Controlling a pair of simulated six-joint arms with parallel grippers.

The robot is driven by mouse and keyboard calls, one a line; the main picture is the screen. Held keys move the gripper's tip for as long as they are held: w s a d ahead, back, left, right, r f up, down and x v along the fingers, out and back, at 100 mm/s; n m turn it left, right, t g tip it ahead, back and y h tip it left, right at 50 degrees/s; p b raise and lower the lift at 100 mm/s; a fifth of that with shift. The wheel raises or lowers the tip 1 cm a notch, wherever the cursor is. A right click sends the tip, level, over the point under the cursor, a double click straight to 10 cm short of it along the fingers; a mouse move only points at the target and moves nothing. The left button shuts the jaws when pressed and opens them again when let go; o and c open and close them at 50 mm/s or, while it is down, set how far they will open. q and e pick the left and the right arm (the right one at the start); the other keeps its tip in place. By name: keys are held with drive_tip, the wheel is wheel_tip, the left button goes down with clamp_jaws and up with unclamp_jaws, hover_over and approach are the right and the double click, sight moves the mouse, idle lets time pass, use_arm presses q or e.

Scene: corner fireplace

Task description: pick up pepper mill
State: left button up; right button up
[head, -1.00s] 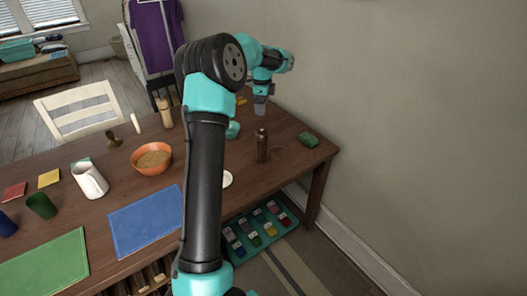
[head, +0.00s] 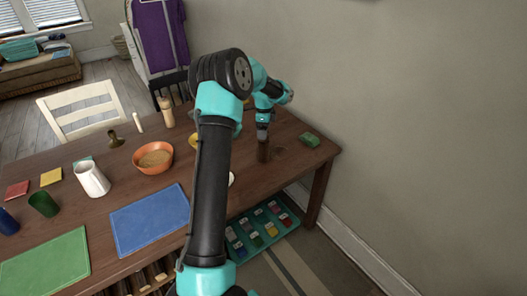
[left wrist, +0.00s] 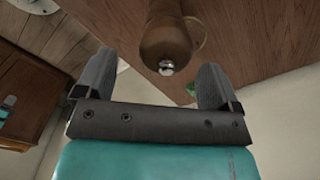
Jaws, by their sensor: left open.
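The pepper mill (head: 263,152) is dark brown and stands upright on the wooden table near its right end. In the left wrist view, its round brown body and silver top knob (left wrist: 166,67) show close up. My left gripper (head: 264,136) is over the top of the mill and hides part of it in the head view. In the left wrist view, my left gripper (left wrist: 156,62) is open, with the mill's top between and just beyond the fingertips. Contact cannot be told. My right gripper is not in view.
A green block (head: 309,140) lies right of the mill near the table's edge. An orange bowl (head: 153,158), a white pitcher (head: 91,180) and a tan wooden grinder-like item (head: 166,113) stand to the left. A wall (head: 420,120) rises beyond the right end.

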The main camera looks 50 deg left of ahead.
use_arm(q)
drive_tip(key=shift+f, duration=0.1)
hover_over(264, 150)
drive_tip(key=w+a, duration=0.2)
drive_tip(key=shift+s+f, duration=0.15)
drive_tip(key=shift+f, duration=2.3)
drive_tip(key=shift+c, duration=0.4)
drive_tip(key=c, duration=1.3)
